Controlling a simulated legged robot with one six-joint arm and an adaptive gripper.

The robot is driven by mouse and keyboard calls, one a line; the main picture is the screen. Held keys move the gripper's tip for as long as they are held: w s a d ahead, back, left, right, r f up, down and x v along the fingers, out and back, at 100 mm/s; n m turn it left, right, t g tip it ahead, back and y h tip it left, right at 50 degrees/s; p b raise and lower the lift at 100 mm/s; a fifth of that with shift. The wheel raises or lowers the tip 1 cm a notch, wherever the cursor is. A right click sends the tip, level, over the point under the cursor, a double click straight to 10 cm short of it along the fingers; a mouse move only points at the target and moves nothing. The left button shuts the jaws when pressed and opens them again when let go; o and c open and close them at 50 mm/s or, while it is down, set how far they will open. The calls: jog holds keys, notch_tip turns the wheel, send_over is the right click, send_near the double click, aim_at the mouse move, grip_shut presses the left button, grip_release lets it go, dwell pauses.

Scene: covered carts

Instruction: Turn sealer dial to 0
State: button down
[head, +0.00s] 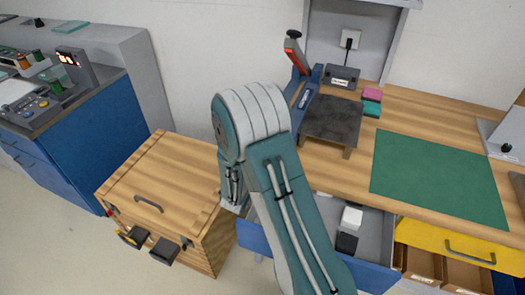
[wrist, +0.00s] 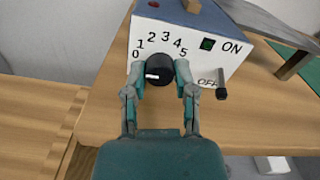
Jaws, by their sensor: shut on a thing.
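The sealer (wrist: 215,22) shows in the wrist view with a white front panel marked 0 to 5 in an arc. Its black dial (wrist: 158,70) has a white mark that points left, below the printed 0. My gripper (wrist: 160,74) is shut on the dial, one finger on each side. In the head view the sealer (head: 303,95) is a blue body with a raised red-ended lever on the wooden bench. My arm hides its front, the dial and my gripper there.
An open blue drawer (head: 375,243) juts out below; a wooden chest (head: 165,185) stands left.

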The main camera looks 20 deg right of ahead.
jog(key=shift+w+a+r, duration=0.1)
jog(key=shift+w+r, duration=0.1)
jog(key=shift+c, duration=2.1)
grip_release()
jog(key=shift+f, duration=0.1)
jog(key=shift+s, duration=0.1)
jog(key=shift+s+a, duration=0.25)
jog(key=shift+a, duration=0.05)
jog(key=v, duration=1.1)
